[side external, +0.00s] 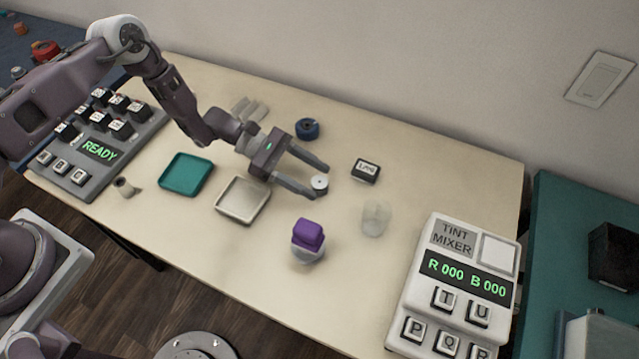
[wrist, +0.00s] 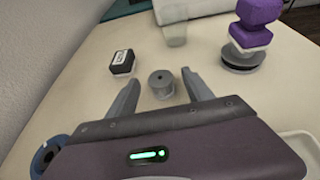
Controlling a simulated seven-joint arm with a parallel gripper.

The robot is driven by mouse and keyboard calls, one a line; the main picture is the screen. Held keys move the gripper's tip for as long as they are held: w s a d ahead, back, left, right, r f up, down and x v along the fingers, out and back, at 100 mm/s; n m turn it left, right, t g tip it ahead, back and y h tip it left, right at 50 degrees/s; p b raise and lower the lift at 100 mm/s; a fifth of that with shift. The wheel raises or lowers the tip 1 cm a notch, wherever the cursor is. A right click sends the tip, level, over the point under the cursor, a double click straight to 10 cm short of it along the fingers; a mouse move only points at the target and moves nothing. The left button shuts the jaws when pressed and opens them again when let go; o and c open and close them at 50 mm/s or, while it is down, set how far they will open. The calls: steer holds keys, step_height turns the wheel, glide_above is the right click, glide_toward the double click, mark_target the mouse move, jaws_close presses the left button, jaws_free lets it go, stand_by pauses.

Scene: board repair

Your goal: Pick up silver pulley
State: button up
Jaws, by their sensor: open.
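The silver pulley (side external: 320,183) is a small grey cylinder with a hole in its top, standing on the table. In the wrist view the pulley (wrist: 161,84) sits between the two fingers, near their tips, with a gap on each side. My gripper (side external: 318,182) is open and low over the table, its fingers on either side of the pulley. In the wrist view my gripper (wrist: 160,84) holds nothing. From the side, the near finger passes close to the pulley, and I cannot tell whether they touch.
A black labelled block (side external: 366,171) stands just beyond the pulley. A blue ring (side external: 307,128) lies behind the gripper. A purple-topped stack (side external: 308,242) and a translucent cup (side external: 375,218) stand nearby. A cream tray (side external: 225,211) and a teal tray (side external: 169,184) lie left. The tint mixer (side external: 425,295) stands at right.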

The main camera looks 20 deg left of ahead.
steer(key=shift+x, duration=1.25)
jaws_close()
